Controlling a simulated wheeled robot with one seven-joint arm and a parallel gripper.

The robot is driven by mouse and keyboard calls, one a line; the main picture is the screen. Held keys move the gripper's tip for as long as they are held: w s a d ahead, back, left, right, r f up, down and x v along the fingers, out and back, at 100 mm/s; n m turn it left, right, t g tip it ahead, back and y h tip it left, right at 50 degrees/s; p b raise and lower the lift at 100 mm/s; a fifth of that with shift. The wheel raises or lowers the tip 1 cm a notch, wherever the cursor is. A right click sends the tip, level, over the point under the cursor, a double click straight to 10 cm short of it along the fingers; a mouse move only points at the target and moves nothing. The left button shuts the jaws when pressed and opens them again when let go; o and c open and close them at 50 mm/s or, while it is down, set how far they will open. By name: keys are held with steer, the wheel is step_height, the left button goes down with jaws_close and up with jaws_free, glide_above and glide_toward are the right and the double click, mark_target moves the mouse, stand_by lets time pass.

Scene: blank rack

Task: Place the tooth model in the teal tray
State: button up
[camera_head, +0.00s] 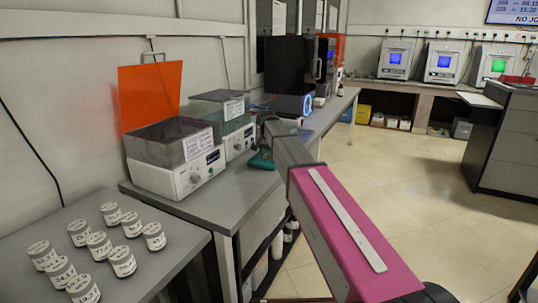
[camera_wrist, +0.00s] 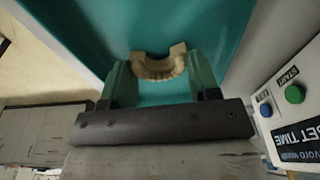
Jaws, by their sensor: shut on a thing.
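The tooth model (camera_wrist: 158,70) is a beige, horseshoe-shaped arch in the wrist view. My gripper (camera_wrist: 159,62) is shut on it, with a green finger at each side. The teal tray (camera_wrist: 215,22) fills the upper middle of the wrist view, behind the tooth model. I cannot tell whether the model touches the tray or is held just above it. In the head view, a small teal patch (camera_head: 262,160) shows on the bench beside my arm's end; it looks like part of the tray. My arm hides most of the gripper and the model there.
A white machine with green and blue buttons (camera_wrist: 294,94) stands close at the right in the wrist view. In the head view, machines with an orange lid (camera_head: 150,93) stand left on the grey bench (camera_head: 228,197). Several labelled jars (camera_head: 98,245) stand nearer. A dark machine (camera_head: 289,65) stands beyond.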

steer(key=o, duration=1)
steer(key=shift+f, duration=0.1)
steer(key=r, duration=0.4)
steer(key=s+r, duration=0.1)
steer(key=r, duration=0.7)
steer(key=shift+s+a+r, duration=0.1)
steer(key=shift+s+a, duration=0.25)
